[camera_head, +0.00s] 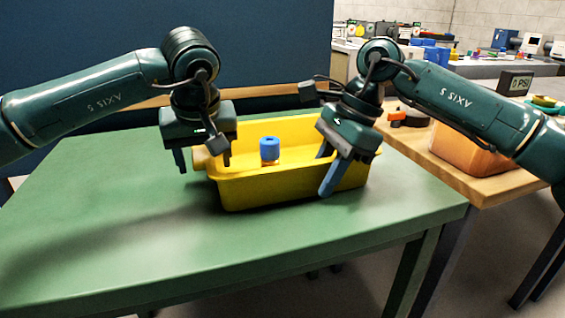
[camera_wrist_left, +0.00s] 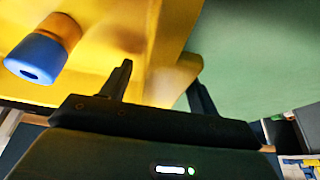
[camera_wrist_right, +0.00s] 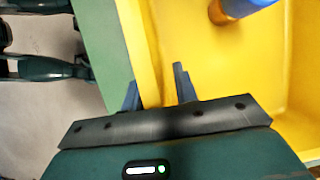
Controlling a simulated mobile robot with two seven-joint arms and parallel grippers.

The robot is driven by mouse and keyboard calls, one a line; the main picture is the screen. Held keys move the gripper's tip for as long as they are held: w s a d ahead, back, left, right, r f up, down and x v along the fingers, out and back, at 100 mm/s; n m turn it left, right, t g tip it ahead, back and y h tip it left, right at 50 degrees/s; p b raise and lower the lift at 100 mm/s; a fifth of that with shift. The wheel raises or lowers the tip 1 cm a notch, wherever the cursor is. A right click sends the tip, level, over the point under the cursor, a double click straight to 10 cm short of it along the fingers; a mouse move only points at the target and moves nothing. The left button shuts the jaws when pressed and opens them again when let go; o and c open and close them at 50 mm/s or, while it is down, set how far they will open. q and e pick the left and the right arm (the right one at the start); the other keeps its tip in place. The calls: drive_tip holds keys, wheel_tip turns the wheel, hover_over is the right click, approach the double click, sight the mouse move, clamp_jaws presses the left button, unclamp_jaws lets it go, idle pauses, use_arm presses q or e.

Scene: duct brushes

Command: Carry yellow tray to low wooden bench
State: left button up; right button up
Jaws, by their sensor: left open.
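The yellow tray (camera_head: 290,188) rests on the green table (camera_head: 110,240). A brush with a blue top (camera_head: 270,149) stands inside it; it also shows in the left wrist view (camera_wrist_left: 42,52). My left gripper (camera_head: 203,162) is open at the tray's left end, its fingers on either side of a tan handle-like part (camera_wrist_left: 170,85). My right gripper (camera_head: 330,165) is at the tray's right part, its fingers apart on either side of the yellow wall (camera_wrist_right: 143,50). A wood-topped bench (camera_head: 480,188) stands at the right.
A dark blue panel (camera_head: 90,40) stands behind the green table. The table's left and front are clear.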

use_arm(q)
drive_tip(key=shift+c, duration=0.4)
use_arm(e)
drive_tip(key=shift+c, duration=0.3)
use_arm(q)
drive_tip(key=c, duration=0.6)
use_arm(e)
clamp_jaws()
use_arm(q)
clamp_jaws()
drive_tip(key=shift+r, duration=0.1)
